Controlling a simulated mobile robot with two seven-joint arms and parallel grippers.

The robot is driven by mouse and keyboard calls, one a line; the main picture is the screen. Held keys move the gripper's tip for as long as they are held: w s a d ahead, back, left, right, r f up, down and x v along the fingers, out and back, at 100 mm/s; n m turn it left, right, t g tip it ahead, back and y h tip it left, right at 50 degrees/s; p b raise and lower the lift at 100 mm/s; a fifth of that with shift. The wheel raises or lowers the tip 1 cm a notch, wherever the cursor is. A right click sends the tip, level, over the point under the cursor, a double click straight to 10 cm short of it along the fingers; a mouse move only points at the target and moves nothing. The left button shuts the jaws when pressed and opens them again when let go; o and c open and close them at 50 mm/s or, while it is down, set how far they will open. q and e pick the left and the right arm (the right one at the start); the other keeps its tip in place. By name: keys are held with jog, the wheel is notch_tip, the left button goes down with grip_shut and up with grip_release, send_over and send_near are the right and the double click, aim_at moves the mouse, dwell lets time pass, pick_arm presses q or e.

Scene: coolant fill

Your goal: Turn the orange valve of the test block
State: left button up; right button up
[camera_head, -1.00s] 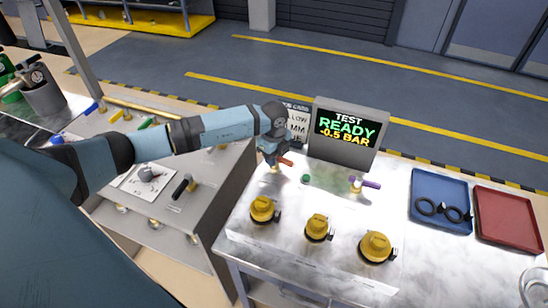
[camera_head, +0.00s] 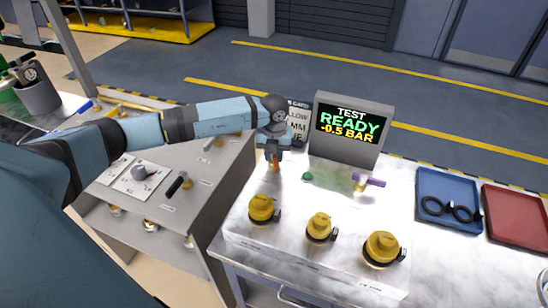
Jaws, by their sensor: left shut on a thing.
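The orange valve (camera_head: 274,166) is at the back left of the test block (camera_head: 290,205), in front of the display. My left gripper (camera_head: 272,155) points down over it and is shut on its handle. The handle now points toward the front of the block, and the gripper hides its upper part. A display (camera_head: 346,129) behind the block reads "TEST READY -0.5 BAR". My right gripper is not in view.
A green knob (camera_head: 307,176) and a purple-handled valve (camera_head: 368,181) stand right of the orange valve. Several yellow caps (camera_head: 320,227) line the front. A blue tray (camera_head: 447,190) with black rings and a red tray (camera_head: 515,215) lie at the right.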

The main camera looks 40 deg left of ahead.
pick_arm(q)
jog(key=m+b, duration=0.2)
jog(key=m, duration=0.2)
jog(key=shift+m, duration=0.7)
jog(key=o, duration=0.9)
notch_tip(320, 180, up, 14)
jog(key=shift+f+b, duration=0.1)
jog(key=shift+b, duration=0.6)
